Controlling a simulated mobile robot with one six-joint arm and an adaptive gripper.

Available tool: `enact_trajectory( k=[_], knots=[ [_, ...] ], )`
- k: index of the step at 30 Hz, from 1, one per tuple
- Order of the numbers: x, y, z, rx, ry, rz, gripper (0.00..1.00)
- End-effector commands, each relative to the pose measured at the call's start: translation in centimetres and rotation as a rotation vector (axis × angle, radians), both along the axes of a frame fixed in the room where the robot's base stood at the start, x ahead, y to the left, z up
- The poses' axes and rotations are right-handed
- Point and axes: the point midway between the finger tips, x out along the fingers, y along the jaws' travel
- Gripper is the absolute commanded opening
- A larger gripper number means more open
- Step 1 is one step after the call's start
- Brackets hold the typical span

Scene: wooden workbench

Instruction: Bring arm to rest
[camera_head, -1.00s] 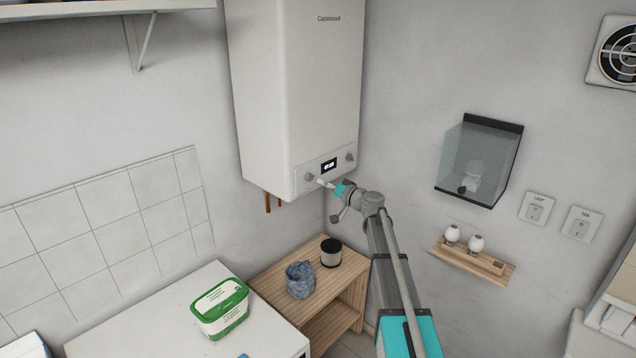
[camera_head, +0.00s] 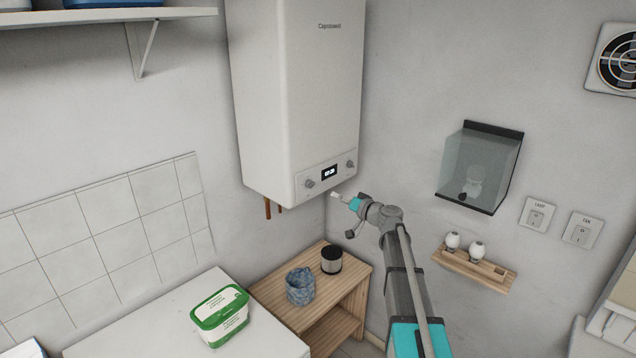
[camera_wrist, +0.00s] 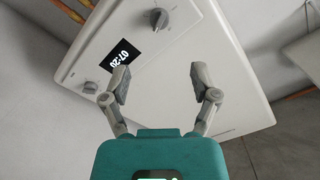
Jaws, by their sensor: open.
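My gripper (camera_head: 337,196) is at the end of my raised arm, just below and in front of the control panel of the white boiler (camera_head: 300,100). In the wrist view my gripper (camera_wrist: 160,88) has its two fingers spread apart with nothing between them. The boiler's panel shows a lit display (camera_wrist: 120,54) reading what looks like 07:20. A grey knob (camera_wrist: 157,18) is beside the display, and another knob (camera_wrist: 90,87) is partly hidden near the left finger. In the head view the left knob (camera_head: 310,184) and right knob (camera_head: 350,165) are both visible, apart from the gripper.
A wooden stand (camera_head: 348,285) below holds a black canister (camera_head: 331,260) and a blue-grey container (camera_head: 300,286). A green and white tub (camera_head: 221,316) sits on a white surface. A glass wall box (camera_head: 478,168) and a wooden shelf (camera_head: 495,270) are right of my arm.

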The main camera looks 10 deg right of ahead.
Motion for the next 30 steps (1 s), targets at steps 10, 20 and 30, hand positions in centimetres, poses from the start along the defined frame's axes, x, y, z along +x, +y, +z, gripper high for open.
enact_trajectory(
  k=[10, 20, 30],
  knots=[
    [-4.7, 5.2, -3.9, -0.119, 0.145, 0.123, 0.77],
    [-13.7, 10.9, -11.3, -0.354, 0.463, 0.267, 0.77],
    [-24.0, 11.9, -17.7, -0.629, 0.829, 0.274, 0.77]
  ],
)
